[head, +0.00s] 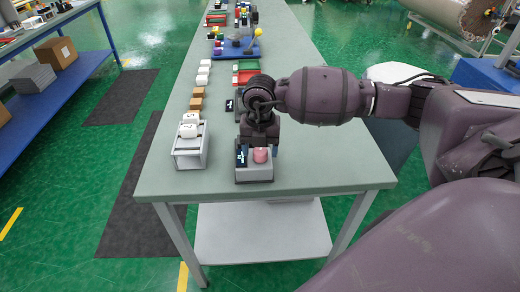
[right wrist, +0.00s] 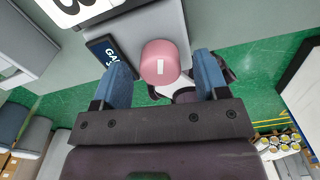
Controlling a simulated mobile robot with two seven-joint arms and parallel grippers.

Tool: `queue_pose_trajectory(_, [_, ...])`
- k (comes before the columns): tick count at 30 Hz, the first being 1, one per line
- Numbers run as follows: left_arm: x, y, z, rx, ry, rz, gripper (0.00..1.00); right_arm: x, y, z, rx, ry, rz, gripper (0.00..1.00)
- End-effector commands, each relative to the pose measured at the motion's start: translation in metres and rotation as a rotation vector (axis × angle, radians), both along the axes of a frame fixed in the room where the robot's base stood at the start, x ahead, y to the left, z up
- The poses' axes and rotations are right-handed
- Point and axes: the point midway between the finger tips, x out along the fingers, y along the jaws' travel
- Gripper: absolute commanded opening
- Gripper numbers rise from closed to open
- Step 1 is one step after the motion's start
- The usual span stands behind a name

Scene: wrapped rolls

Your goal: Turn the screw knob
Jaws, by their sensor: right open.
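The screw knob (head: 260,155) is a pink round knob with a white mark, on a grey box with a small dark display (head: 241,157) near the table's front edge. In the right wrist view the knob (right wrist: 160,62) lies between and just beyond the blue fingertips of my right gripper (right wrist: 160,75). The fingers are spread wide and stand apart from the knob. In the head view my right gripper (head: 265,140) is right above and behind the box, its fingers largely hidden. My left gripper is not in view.
A grey holder with white numbered blocks (head: 189,127) stands to the left of the box. White and brown blocks (head: 197,98) line the table's left side. Coloured trays and a yellow ball (head: 258,32) are farther back. The table top (head: 320,160) is clear to the right.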

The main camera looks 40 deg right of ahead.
Motion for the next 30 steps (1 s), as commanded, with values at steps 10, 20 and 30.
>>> queue_pose_trajectory(10, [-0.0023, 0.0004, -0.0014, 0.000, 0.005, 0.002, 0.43, -0.0001, -0.0001, -0.0056, 0.001, -0.001, 0.000, 0.67])
queue_pose_trajectory(20, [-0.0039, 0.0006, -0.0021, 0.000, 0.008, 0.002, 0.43, -0.0001, -0.0001, -0.0054, 0.001, -0.001, 0.000, 0.24])
queue_pose_trajectory(30, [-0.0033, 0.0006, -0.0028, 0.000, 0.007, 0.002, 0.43, 0.0002, -0.0001, -0.0053, 0.001, -0.001, 0.035, 0.18])
